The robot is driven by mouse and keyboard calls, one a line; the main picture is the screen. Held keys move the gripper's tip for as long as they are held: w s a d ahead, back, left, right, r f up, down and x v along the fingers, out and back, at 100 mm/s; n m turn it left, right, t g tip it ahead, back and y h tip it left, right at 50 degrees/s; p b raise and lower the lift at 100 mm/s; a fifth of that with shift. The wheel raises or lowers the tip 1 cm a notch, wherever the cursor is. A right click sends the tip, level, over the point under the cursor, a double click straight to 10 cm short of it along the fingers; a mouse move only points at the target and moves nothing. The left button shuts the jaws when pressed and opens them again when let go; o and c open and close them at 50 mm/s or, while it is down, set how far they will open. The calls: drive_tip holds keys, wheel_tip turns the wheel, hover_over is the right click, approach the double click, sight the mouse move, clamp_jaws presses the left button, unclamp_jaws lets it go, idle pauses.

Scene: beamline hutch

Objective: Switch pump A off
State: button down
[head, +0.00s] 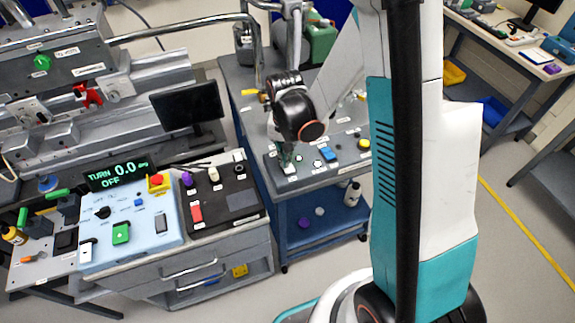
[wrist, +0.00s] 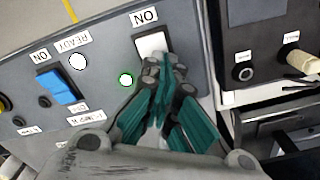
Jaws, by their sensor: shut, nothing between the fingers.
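The pump panel (head: 343,156) is a grey box on the blue cart, with a white rocker switch (head: 290,169) and a blue rocker switch (head: 327,154). In the wrist view, the white switch (wrist: 151,43) is beside an upside-down ON label, and the blue switch (wrist: 62,88) is to its left. The label by the blue switch is too blurred to tell its letter. A green-ringed lamp (wrist: 125,80) lies between them. My gripper (head: 288,158) is shut and empty. Its fingertips (wrist: 163,68) are at the white switch's lower edge and hide part of it; contact cannot be told.
A green container (head: 319,43) stands at the back of the cart. The control desk to the left carries a light blue panel (head: 150,215) and a black panel (head: 232,207). A black monitor (head: 187,105) stands behind them. Floor is clear to the right.

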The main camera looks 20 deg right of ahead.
drive_tip(key=shift+r+p, duration=2.1)
drive_tip(key=shift+r, duration=1.3)
drive_tip(key=shift+r, duration=0.15)
drive_tip(key=s+r+n+t+b, duration=0.6)
drive_tip(key=s+r, duration=0.6)
drive_tip(key=s, duration=0.3)
drive_tip(key=shift+t+b, duration=0.6)
drive_tip(key=shift+b, duration=0.8)
